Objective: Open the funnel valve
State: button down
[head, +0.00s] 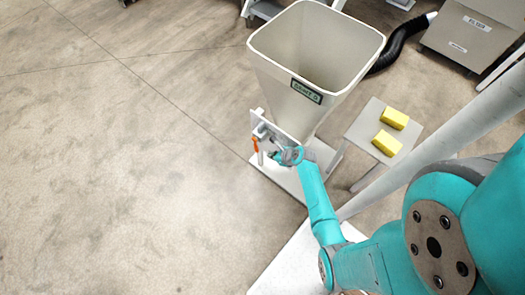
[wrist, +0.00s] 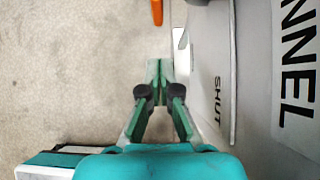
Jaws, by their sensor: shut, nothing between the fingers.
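The funnel (head: 318,45) is a large off-white square hopper, open at the top, with a dark label on its front wall. A valve with an orange handle (head: 255,144) sits low on its left side, beside a small pale plate (head: 259,118). The handle's orange end also shows at the top edge of the wrist view (wrist: 157,12), apart from my fingers. My gripper (head: 274,155) is just right of the handle in the head view. In the wrist view my gripper (wrist: 159,75) has its fingertips together and empty. The word SHUT is on a grey panel (wrist: 218,60) to their right.
A small side table (head: 364,124) with two yellow blocks (head: 387,143) stands right of the funnel. A grey bin (head: 470,35) and a black hose (head: 400,38) are at the back right. The floor to the left is clear.

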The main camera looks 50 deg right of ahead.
aim_at(256, 146)
jog(key=w+f, duration=0.2)
jog(key=w, duration=0.3)
jog(key=shift+w+f, duration=0.25)
jog(key=shift+w, duration=0.05)
